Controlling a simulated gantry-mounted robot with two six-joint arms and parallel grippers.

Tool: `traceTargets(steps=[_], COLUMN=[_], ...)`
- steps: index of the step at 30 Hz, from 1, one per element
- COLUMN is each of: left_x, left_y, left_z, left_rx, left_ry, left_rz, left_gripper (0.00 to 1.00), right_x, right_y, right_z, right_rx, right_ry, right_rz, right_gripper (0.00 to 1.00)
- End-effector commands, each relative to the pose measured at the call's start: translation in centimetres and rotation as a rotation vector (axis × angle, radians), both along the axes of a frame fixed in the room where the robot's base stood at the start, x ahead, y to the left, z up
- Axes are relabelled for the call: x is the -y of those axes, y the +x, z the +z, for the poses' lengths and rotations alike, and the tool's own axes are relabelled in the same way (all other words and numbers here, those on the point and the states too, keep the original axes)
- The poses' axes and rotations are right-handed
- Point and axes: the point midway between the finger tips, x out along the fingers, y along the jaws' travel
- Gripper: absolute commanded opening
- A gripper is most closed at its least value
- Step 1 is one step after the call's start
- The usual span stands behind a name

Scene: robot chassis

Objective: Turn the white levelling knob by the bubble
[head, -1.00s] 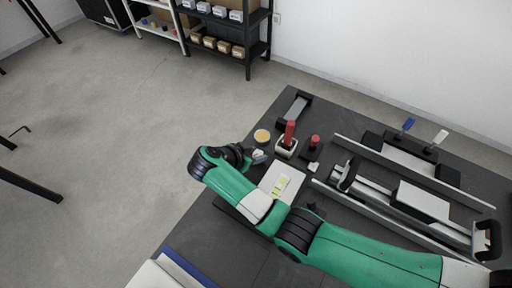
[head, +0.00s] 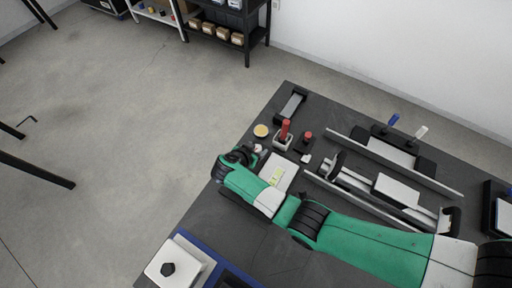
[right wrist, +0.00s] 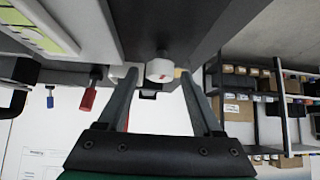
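The white knob (right wrist: 160,68) with a small red mark shows in the right wrist view, at the dark table edge. In the head view it is a small pale spot (head: 258,148) beside my right gripper (head: 253,154). The two fingers of my right gripper (right wrist: 159,77) are open, one on each side of the knob, with gaps showing; I cannot tell any contact. A white plate (head: 287,164) with a yellow-green patch (head: 277,176), perhaps the bubble level, lies on the table near the knob; its corner shows in the wrist view (right wrist: 65,38). My left gripper is not in view.
A yellow disc (head: 261,131), a red-handled tool in a holder (head: 283,138) and a red-topped piece (head: 307,137) stand nearby. Metal rails (head: 385,160) lie at right. A white lidded box (head: 172,268) is at the front. Shelves stand beyond open floor.

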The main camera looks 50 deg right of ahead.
Motion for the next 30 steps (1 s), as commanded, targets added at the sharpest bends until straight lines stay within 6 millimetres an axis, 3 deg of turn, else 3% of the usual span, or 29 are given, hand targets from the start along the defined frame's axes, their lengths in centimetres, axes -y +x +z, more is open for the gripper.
traceTargets(steps=[11, 24, 30], left_x=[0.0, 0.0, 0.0], left_y=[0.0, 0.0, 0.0], left_z=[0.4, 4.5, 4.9], left_rx=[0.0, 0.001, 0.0], left_ry=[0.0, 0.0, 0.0], left_rz=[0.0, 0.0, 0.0], left_gripper=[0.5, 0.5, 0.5], right_x=[-0.3, -6.5, -7.9], right_y=[-0.1, -1.7, -2.2], right_z=[0.4, 7.1, 8.2], right_rx=[-0.001, 0.001, 0.0], right_ry=[0.001, 0.001, 0.001], right_rz=[0.001, 0.003, 0.0], right_gripper=[0.74, 0.74, 0.74])
